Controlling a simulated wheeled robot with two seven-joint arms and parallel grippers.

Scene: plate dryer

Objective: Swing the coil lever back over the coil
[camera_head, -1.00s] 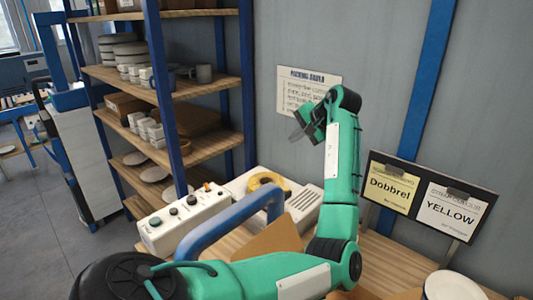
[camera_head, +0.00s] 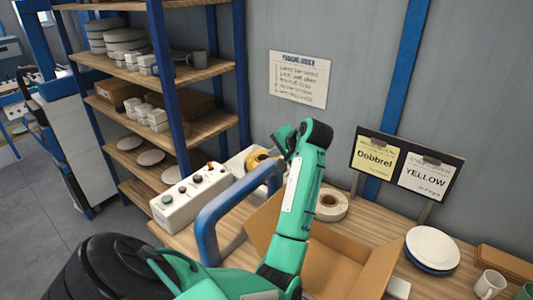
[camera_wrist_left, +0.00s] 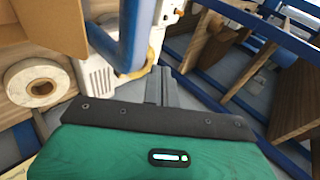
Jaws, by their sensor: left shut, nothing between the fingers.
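A yellow ring-shaped coil (camera_head: 258,158) sits on a pale machine behind the table's edge in the head view, partly hidden by my arm and a blue bent tube. A yellow part also shows beside the tube in the left wrist view (camera_wrist_left: 157,36). I cannot make out the coil lever for certain. My left gripper (camera_head: 283,142) is just right of and above the coil in the head view; whether it touches anything is unclear. In the left wrist view its fingers (camera_wrist_left: 160,84) are together and empty. My right gripper is not in view.
The thick blue bent tube (camera_head: 215,212) rises in front of the machine. A white control box (camera_head: 190,198) stands left of it. An open carton (camera_head: 345,262), a white roll (camera_head: 331,205) and plates (camera_head: 433,246) occupy the table. A shelf rack (camera_head: 172,80) stands behind left.

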